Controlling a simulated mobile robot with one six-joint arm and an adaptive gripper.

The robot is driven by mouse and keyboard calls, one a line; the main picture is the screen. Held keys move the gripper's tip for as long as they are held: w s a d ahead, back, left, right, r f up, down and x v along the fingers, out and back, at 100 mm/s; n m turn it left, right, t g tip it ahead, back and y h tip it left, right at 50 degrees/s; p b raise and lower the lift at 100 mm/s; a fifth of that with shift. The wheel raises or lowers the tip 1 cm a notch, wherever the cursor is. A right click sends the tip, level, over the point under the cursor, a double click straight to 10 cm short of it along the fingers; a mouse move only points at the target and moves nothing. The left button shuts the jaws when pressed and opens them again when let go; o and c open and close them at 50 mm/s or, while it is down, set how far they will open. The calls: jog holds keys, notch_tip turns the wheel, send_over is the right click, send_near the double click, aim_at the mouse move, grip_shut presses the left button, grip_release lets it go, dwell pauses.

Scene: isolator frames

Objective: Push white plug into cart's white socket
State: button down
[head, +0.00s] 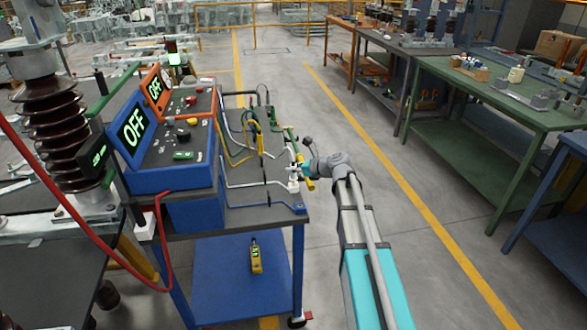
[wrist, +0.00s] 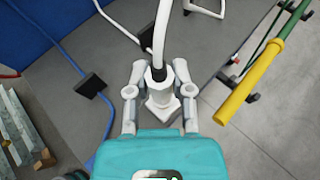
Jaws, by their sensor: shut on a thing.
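My gripper (wrist: 159,92) is shut on the white plug (wrist: 158,74), with a pale finger on each side of it. A white cable rises from the plug's top. A white square-based piece (wrist: 163,113), which looks like the cart's white socket, shows directly below the plug between the fingers. Whether the plug is seated in it or only above it, I cannot tell. In the head view my gripper (head: 299,174) is at the right edge of the cart's grey top (head: 245,217), by a small white piece (head: 293,186).
A yellow and green bar (wrist: 250,80) lies close right of my gripper. A blue cable with a black block (wrist: 90,84) runs at left. A green bench (head: 490,98) stands across the clear aisle.

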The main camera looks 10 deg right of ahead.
jog(key=shift+f+b, duration=1.05)
jog(key=shift+f, duration=0.1)
jog(key=shift+c, duration=2.2)
grip_release()
jog(key=shift+r, duration=0.2)
notch_tip(320, 180, up, 8)
jog(key=p, duration=0.8)
jog(key=shift+r+p, duration=0.2)
jog(key=shift+p, duration=0.2)
